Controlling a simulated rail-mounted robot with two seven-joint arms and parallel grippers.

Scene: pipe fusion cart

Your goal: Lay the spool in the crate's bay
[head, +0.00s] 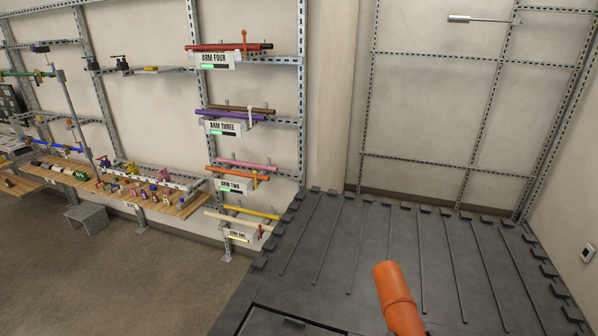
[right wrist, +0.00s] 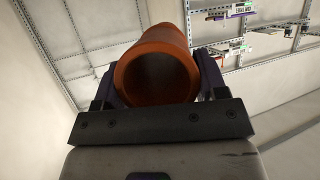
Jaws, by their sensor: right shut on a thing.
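The spool is an orange pipe piece (head: 397,298) at the bottom of the head view, tilted, with a thicker collar at its upper end. It shows above the dark grey ribbed deck; I cannot tell how high. In the right wrist view the open round end of the spool (right wrist: 155,75) faces the camera. My right gripper (right wrist: 158,82) is shut on it, with one dark finger on each side. No crate bay can be made out for certain. My left gripper is in neither view.
The dark grey ribbed deck (head: 365,250) with a notched rim fills the lower right and is otherwise bare. Wall racks with coloured pipes (head: 232,115) stand at the back left. A wooden shelf (head: 150,200) holds several small fittings. The floor (head: 110,280) at left is open.

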